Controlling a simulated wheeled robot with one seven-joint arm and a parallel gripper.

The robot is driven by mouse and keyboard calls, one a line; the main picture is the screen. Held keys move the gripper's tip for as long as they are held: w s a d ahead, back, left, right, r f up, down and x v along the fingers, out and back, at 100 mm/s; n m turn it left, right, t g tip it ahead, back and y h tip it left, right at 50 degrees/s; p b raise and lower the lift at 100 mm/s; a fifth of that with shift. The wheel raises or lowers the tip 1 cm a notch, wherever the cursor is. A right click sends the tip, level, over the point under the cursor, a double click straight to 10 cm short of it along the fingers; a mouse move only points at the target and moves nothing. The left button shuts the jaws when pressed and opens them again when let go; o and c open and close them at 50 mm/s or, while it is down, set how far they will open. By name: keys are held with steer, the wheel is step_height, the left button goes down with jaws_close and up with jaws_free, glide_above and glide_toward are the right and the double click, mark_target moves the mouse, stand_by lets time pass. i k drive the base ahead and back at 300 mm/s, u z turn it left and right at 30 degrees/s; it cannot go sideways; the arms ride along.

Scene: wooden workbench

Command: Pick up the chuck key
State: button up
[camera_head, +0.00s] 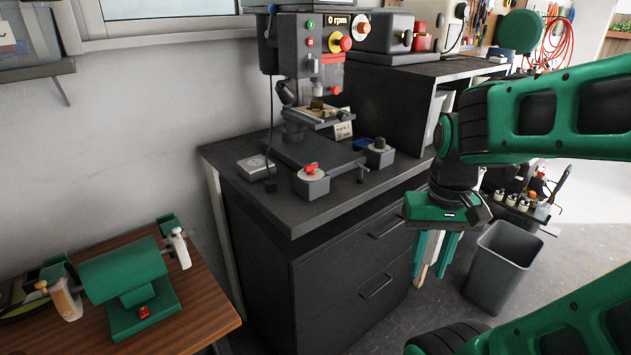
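A small dark upright piece (361,173) stands near the right front edge of the black bench top. It may be the chuck key, but it is too small to tell for sure. Another small dark piece (270,183) stands at the bench's left front. The drill press (310,75) rises at the back of this bench, its display reading 0 rpm. My gripper (431,270) hangs pointing down, to the right of the bench's drawers and below its top. Its two green fingers are apart, with nothing visible held between them.
Two grey blocks stand on the bench top, one with a red part (313,183) and one darker (379,153). A flat grey box (256,168) lies left. A grey bin (502,268) stands on the floor right. A green bench grinder (125,275) sits on a wooden table.

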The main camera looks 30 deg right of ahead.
mark_target(360, 179)
steer(key=u, duration=1.8)
steer(key=k, duration=1.95)
steer(key=z, duration=1.4)
steer(key=i, duration=1)
